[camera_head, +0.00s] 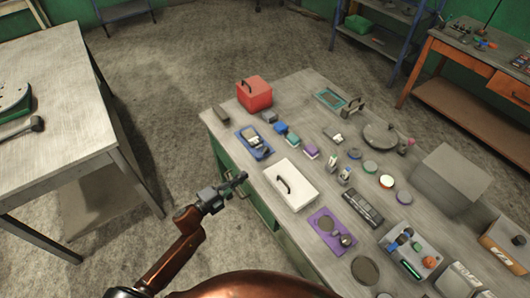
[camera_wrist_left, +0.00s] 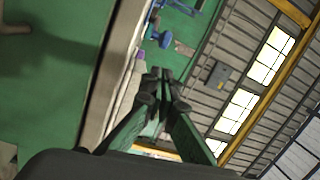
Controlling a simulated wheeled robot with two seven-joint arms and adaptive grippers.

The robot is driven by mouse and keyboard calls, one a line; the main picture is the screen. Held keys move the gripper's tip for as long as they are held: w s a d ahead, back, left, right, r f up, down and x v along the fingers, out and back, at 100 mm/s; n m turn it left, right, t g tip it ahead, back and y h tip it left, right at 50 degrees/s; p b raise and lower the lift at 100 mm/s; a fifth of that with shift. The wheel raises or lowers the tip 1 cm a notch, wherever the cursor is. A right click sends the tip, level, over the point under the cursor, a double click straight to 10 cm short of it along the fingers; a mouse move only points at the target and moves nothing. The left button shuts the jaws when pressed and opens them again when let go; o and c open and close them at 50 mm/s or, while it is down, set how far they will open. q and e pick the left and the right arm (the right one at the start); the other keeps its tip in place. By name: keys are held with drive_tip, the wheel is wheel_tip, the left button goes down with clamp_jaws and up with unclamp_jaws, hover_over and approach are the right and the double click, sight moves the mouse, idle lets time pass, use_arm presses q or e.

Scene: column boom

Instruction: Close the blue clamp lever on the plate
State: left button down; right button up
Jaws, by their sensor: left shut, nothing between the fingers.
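A light grey plate (camera_head: 424,249) lies on the near right part of the workbench in the head view. A small blue part (camera_head: 402,238) stands on it and looks like the clamp lever; its angle is too small to read. A red knob (camera_head: 429,262) and a dark green bar (camera_head: 411,269) are on the same plate. My left gripper (camera_head: 240,178) is shut and empty at the bench's left edge, well left of that plate. Its fingertips meet in the left wrist view (camera_wrist_left: 160,76). My right gripper is not in view.
A large grey box (camera_head: 450,175) stands behind the plate. Open floor lies left of the bench.

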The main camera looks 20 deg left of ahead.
sight(263, 153)
use_arm(q)
drive_tip(key=x, duration=0.9)
drive_tip(key=shift+w, duration=0.1)
drive_tip(key=shift+w+d, duration=0.15)
drive_tip(key=shift+w, duration=0.1)
drive_tip(key=shift+w+d, duration=0.15)
drive_tip(key=shift+w, duration=0.05)
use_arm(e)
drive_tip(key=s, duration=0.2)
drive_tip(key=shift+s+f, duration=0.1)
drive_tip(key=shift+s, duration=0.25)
